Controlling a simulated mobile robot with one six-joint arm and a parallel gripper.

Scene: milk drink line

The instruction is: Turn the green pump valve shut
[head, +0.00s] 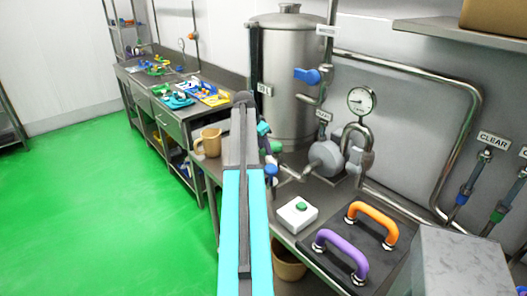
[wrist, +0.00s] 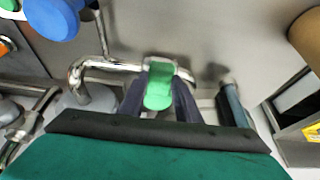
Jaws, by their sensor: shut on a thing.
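The green pump valve handle (wrist: 159,84) is in the middle of the wrist view, on a bent steel pipe (wrist: 100,66). My gripper (wrist: 160,104) has its dark fingers on both sides of the green handle and is shut on it. The grey pump body (head: 326,157) shows to the right of my arm.
A steel tank (head: 287,75) with a blue valve handle (head: 307,75) stands behind. A pressure gauge (head: 360,100) rises beside the pump. A white box with a green button (head: 297,214), an orange handle (head: 372,222) and a purple handle (head: 341,250) are in front. A tan mug (head: 208,142) is left.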

